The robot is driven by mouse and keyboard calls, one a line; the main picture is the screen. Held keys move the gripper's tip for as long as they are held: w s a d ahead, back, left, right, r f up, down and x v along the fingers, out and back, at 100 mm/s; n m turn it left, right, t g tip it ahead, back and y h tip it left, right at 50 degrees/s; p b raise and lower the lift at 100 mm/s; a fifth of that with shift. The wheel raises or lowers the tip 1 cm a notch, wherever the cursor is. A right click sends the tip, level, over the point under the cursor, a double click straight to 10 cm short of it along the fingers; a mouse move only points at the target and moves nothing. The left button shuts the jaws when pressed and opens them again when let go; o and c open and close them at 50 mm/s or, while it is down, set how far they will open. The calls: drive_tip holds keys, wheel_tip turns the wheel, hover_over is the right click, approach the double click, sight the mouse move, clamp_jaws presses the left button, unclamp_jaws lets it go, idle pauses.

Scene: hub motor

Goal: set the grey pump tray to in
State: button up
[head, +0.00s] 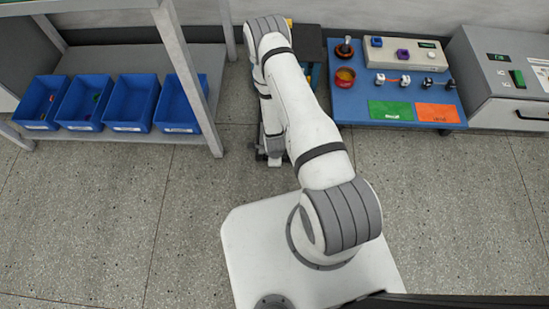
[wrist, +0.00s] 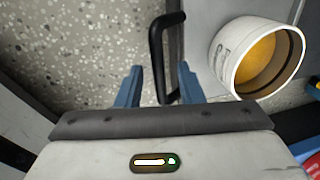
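The grey pump tray (wrist: 196,24) shows as a grey panel at the top of the wrist view, with a black bar handle (wrist: 155,55) on its left side. My gripper (wrist: 160,75) has its two blue fingers apart, with the handle between them. The left finger is clear of the bar; whether the right finger touches the handle is not clear. In the head view my arm hides the tray and handle, and how far the tray stands out cannot be told.
A white round container (wrist: 236,60) with an orange inside is close right of my gripper. A blue workbench (head: 350,105) and a grey machine (head: 490,90) stand at right. Blue bins (head: 130,102) line a shelf at left. Speckled floor (head: 100,220) is clear.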

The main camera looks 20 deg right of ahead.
drive_tip(key=shift+c, duration=0.4)
clamp_jaws()
